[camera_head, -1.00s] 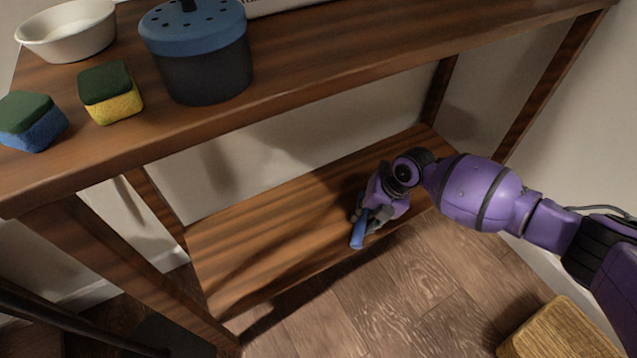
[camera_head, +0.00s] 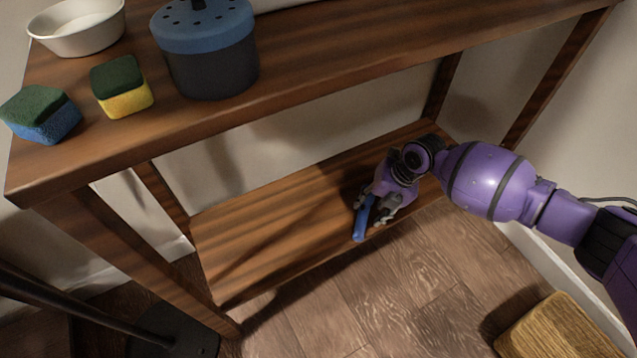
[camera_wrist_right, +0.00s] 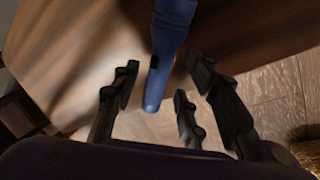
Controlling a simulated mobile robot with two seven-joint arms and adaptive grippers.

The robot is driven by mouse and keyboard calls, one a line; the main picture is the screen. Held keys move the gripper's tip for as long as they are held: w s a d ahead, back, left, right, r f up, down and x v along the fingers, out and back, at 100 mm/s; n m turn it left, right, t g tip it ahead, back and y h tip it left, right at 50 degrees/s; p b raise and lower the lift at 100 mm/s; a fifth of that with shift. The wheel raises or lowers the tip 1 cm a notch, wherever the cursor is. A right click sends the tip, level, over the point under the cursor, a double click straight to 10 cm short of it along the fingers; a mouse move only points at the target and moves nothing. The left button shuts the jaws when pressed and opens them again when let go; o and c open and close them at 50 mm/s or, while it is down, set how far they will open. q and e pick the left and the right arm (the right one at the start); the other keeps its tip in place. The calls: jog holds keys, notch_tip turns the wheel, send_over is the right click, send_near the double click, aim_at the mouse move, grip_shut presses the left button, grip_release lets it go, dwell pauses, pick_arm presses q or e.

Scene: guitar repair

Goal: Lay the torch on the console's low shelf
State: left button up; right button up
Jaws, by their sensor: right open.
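The blue torch (camera_head: 362,219) lies on the console's low shelf (camera_head: 270,232), close to the front edge, with one end reaching out toward the floor side. My right gripper (camera_head: 377,208) is open around the torch at the shelf's right part. In the right wrist view, the torch (camera_wrist_right: 168,50) runs between the spread dark fingers (camera_wrist_right: 150,105), with gaps on both sides of it. Part of the torch is hidden by the gripper in the head view. My left gripper is not in view.
The upper shelf (camera_head: 330,75) above holds a blue-lidded pot (camera_head: 208,60), a white bowl (camera_head: 80,28) and two sponges (camera_head: 122,88). The low shelf's left part is clear.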

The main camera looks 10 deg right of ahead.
jog(key=p+v, duration=0.3)
jog(key=v, duration=0.6)
jog(key=shift+s, duration=0.15)
jog(key=shift+d, duration=0.1)
jog(key=shift+s, duration=0.1)
